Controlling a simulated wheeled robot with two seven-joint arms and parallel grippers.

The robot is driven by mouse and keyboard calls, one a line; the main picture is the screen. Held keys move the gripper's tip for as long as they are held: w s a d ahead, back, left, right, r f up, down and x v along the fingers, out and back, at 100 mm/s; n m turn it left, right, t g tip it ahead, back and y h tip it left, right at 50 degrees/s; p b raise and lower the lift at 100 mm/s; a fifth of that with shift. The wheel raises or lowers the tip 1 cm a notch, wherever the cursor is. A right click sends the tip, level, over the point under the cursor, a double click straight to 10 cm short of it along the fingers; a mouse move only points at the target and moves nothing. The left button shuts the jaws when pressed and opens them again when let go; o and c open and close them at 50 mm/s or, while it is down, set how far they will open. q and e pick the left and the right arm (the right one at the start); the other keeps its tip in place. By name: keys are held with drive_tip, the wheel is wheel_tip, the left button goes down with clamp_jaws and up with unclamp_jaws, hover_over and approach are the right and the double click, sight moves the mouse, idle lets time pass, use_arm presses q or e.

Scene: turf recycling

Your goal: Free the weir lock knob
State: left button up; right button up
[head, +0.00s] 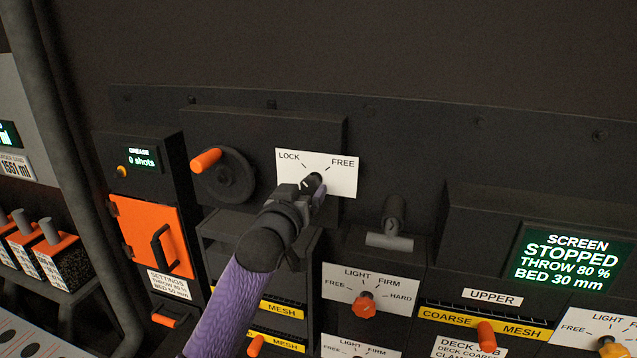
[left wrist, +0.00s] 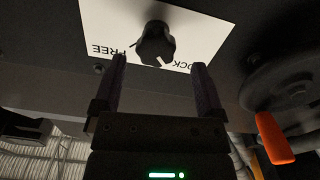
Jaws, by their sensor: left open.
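The weir lock knob (head: 316,178) is a small dark round knob on a white plate (head: 345,174) lettered LOCK at left and FREE at right. My left gripper (head: 309,190) is right in front of it and hides part of it. The left wrist view shows the plate upside down, with the knob (left wrist: 155,43) whole and its white pointer mark towards the LOCK lettering. There my left gripper (left wrist: 160,72) is open, one finger towards each side of the knob, with nothing between them. I cannot tell whether the fingertips reach alongside it. My right gripper is not in view.
Left of the plate is a dark handwheel (head: 228,177) with an orange handle (head: 206,160). A dark T-handle (head: 391,226) stands to the right. Below is an orange LIGHT/FIRM/HARD knob (head: 364,305). A screen (head: 572,257) at right reads STOPPED.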

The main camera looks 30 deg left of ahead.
sight(309, 186)
use_arm(q)
drive_tip(key=w, duration=0.3)
drive_tip(key=shift+r, duration=0.1)
drive_tip(key=shift+w+a, duration=0.3)
drive_tip(key=shift+w, duration=0.2)
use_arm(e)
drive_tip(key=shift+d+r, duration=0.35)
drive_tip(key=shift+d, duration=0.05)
use_arm(q)
drive_tip(key=shift+d, duration=0.1)
drive_tip(key=shift+c, duration=1)
clamp_jaws()
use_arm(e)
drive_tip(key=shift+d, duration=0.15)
